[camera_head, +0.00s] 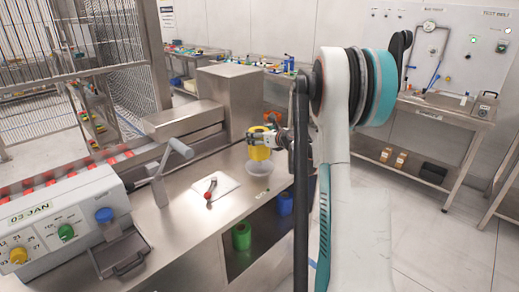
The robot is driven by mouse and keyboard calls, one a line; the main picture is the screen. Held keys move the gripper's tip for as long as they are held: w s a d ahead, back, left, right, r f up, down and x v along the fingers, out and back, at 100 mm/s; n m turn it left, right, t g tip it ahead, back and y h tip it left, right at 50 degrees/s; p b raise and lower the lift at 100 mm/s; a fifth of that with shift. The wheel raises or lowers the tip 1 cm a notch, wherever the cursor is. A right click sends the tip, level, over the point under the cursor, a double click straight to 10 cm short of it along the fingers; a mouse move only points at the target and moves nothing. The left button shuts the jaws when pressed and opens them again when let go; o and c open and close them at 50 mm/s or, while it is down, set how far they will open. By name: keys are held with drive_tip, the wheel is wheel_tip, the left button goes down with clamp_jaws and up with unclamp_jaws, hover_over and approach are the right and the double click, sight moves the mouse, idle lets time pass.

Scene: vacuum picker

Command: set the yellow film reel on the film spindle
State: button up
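The yellow film reel (259,153) is held off the steel bench, above a pale round dish. My gripper (261,137) reaches in from the right with its dark fingers around the upper part of the reel. It looks shut on the reel, though the far finger is partly hidden. I cannot clearly make out the film spindle. A grey metal post with a tilted crank-like arm (160,186) stands on the bench to the left, but I cannot tell whether it is the spindle.
The pale dish (254,179) and a white board (222,187) with a red-handled tool (211,188) lie on the steel bench (190,228). A green reel (241,236) and a blue one (285,203) sit on the shelf below. A control box (70,215) stands front left.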

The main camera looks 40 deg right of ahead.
drive_tip(key=shift+f+b, duration=0.7)
drive_tip(key=shift+f, duration=1.6)
drive_tip(key=shift+f, duration=0.2)
drive_tip(key=o, duration=1.5)
drive_tip(key=shift+r, duration=0.2)
drive_tip(key=shift+s+r, duration=0.1)
drive_tip(key=shift+s, duration=0.3)
drive_tip(key=p+v, duration=0.2)
drive_tip(key=v, duration=0.9)
drive_tip(key=shift+p, duration=0.4)
